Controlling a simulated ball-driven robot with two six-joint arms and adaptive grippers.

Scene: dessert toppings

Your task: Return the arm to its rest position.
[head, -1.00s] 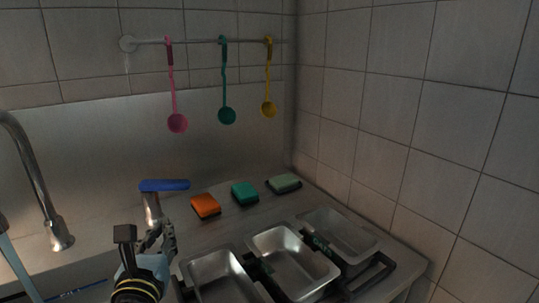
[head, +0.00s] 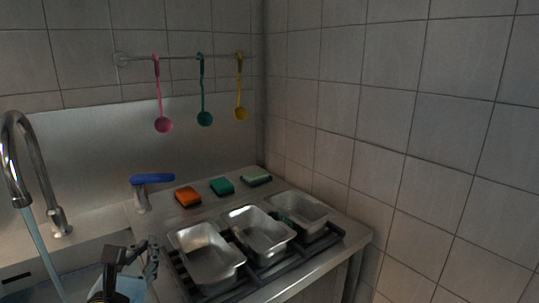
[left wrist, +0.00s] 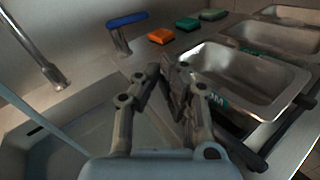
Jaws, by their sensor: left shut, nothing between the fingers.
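My left gripper (head: 153,246) shows at the bottom left of the head view, over the edge between the sink and the counter. It is shut and empty. In the left wrist view its fingertips (left wrist: 168,72) meet in front of the nearest metal pan (left wrist: 245,82). The gripper is apart from the pans and touches nothing that I can see. My right gripper shows in neither view.
Three metal pans (head: 207,254) sit on a black rack (head: 335,233). Orange (head: 188,196), teal (head: 222,186) and pale green (head: 256,176) sponges lie behind them. A blue-handled lever (head: 152,179) and running faucet (head: 22,165) stand left. Ladles (head: 204,118) hang on the wall.

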